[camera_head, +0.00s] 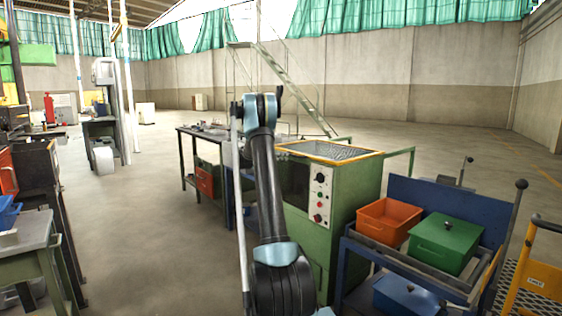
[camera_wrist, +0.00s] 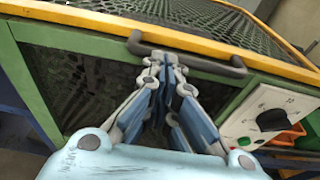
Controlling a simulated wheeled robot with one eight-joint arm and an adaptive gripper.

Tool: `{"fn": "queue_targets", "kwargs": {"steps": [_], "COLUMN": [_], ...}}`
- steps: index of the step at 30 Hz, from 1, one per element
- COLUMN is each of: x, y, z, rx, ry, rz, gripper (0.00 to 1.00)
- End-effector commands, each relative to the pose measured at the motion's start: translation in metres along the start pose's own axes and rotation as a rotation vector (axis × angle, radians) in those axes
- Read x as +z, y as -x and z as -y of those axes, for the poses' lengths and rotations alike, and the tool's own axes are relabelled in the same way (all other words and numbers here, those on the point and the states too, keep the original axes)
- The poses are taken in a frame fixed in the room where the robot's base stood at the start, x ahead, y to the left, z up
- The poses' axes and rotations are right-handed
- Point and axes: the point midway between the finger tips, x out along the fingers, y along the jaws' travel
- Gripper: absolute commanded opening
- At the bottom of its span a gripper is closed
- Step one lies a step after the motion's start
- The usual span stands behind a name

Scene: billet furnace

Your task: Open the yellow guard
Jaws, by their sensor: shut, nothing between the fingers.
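The yellow guard is a mesh lid in a yellow frame on top of a green machine, and it lies flat and closed in the head view (camera_head: 345,150). In the wrist view its yellow front rim (camera_wrist: 80,16) runs across the top of the picture, with a dark bar handle (camera_wrist: 236,68) on it. My gripper (camera_wrist: 168,62) is shut and empty, its fingertips overlapping the left half of the handle in the picture. I cannot tell whether they touch it.
The green machine (camera_head: 355,205) has a white control panel (camera_head: 320,194) on its front. A blue cart at right carries an orange bin (camera_head: 388,221) and a green box (camera_head: 445,243). A workbench (camera_head: 203,133) stands behind the machine.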

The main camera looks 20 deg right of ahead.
Motion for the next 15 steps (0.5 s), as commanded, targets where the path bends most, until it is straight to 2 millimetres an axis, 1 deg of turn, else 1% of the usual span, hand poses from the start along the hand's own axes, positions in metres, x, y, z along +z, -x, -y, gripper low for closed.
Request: {"fn": "queue_targets", "kwargs": {"steps": [1,3,6,15], "x": [0.002,0.005,0.007,0.007], "y": [-0.011,-0.023,-0.035,-0.035], "z": [0.001,0.001,0.001,0.001], "rx": [-0.003,-0.003,-0.002,-0.001], "ry": [-0.001,-0.001,0.0,0.0], "rz": [0.0,0.0,0.0,0.0], "gripper": [0.0,0.0,0.0,0.0]}}
